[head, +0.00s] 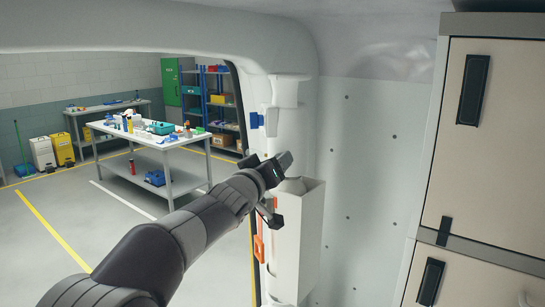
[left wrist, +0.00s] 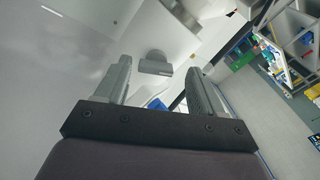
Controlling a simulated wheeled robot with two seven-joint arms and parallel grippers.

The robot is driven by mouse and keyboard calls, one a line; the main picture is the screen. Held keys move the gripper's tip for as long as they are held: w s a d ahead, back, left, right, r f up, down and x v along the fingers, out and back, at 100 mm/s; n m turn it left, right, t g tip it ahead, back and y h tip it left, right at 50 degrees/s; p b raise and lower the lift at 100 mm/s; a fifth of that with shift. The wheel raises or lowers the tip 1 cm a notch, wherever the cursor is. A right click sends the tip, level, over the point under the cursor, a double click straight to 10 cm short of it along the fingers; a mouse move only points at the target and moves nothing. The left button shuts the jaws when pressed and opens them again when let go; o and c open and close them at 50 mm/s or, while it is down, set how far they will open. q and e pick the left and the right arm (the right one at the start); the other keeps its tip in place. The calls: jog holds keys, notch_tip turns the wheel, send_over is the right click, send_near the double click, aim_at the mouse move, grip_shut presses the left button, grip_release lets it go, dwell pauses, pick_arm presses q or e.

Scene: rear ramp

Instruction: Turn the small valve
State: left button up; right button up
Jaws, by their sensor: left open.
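My left gripper (head: 274,170) reaches in from the lower left to the white door pillar, beside a tall white box. In the left wrist view its two fingers (left wrist: 158,78) are apart with nothing held between them. A small blue fitting (head: 256,120) sits on the pillar, above and to the left of the gripper. A blue part (left wrist: 156,103) also shows behind the finger gap in the left wrist view. I cannot tell for sure which fitting is the small valve. My right gripper is not in view.
The open white box (head: 298,240) is on the pillar close to the gripper, with an orange part (head: 258,247) on its left. Beige cabinets (head: 490,150) stand at the right. Outside is a workbench (head: 160,150) with several items; the floor before it is open.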

pick_arm(q)
jog(key=shift+d+r, duration=0.15)
jog(key=shift+d, duration=0.2)
jog(key=shift+w+a, duration=0.1)
jog(key=c, duration=1.1)
jog(key=shift+o, duration=0.2)
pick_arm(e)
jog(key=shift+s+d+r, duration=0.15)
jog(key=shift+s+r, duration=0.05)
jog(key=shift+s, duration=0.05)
pick_arm(q)
jog(key=shift+m, duration=0.3)
jog(key=m+b, duration=0.3)
jog(key=m, duration=1.9)
jog(key=shift+m, duration=0.4)
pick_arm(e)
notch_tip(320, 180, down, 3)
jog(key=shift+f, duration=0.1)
